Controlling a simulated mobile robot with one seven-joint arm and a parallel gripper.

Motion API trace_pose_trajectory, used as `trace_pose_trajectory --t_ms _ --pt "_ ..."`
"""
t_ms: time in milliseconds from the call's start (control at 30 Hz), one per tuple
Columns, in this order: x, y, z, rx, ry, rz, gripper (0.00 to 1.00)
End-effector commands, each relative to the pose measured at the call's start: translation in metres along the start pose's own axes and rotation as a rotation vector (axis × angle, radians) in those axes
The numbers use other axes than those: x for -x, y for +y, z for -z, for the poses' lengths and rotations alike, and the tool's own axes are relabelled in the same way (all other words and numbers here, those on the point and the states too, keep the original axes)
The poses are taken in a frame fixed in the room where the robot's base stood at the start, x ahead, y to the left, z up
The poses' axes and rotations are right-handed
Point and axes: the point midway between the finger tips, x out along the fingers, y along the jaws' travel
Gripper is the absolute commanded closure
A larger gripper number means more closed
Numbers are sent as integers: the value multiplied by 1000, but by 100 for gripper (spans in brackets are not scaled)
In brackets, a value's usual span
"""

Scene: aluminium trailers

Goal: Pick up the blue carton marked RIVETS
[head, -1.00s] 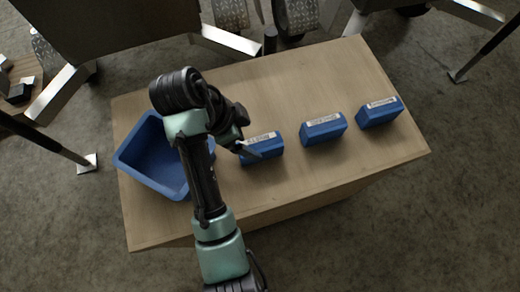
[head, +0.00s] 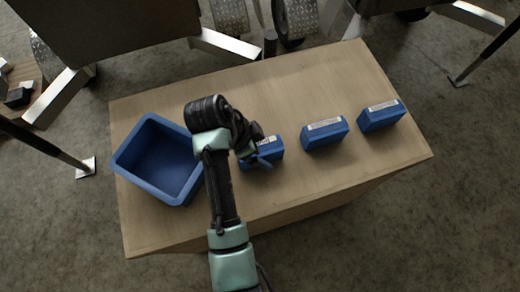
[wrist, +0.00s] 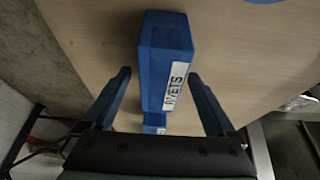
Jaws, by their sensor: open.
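A blue carton (wrist: 165,45) with a white label ending in "VETS" lies in the middle of the wrist view; the label's first letters are not clear. My gripper (wrist: 160,77) is open, its two fingers to either side of this carton, with gaps showing. In the head view my gripper (head: 260,158) is over the leftmost carton (head: 273,152) of a row of three, and my arm partly hides that carton. Its label there is too small to read.
Two more blue labelled cartons, a middle one (head: 325,136) and a right one (head: 382,117), stand on the wooden table (head: 285,90). An empty blue bin (head: 143,184) stands at the left. The table's back middle is clear. Trailer frames and wheels lie beyond.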

Motion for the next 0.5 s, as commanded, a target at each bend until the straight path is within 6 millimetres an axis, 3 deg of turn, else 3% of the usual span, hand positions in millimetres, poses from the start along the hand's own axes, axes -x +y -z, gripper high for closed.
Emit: trace_pose_trajectory --t_ms 500 --pt "-4 0 -2 0 0 0 9"
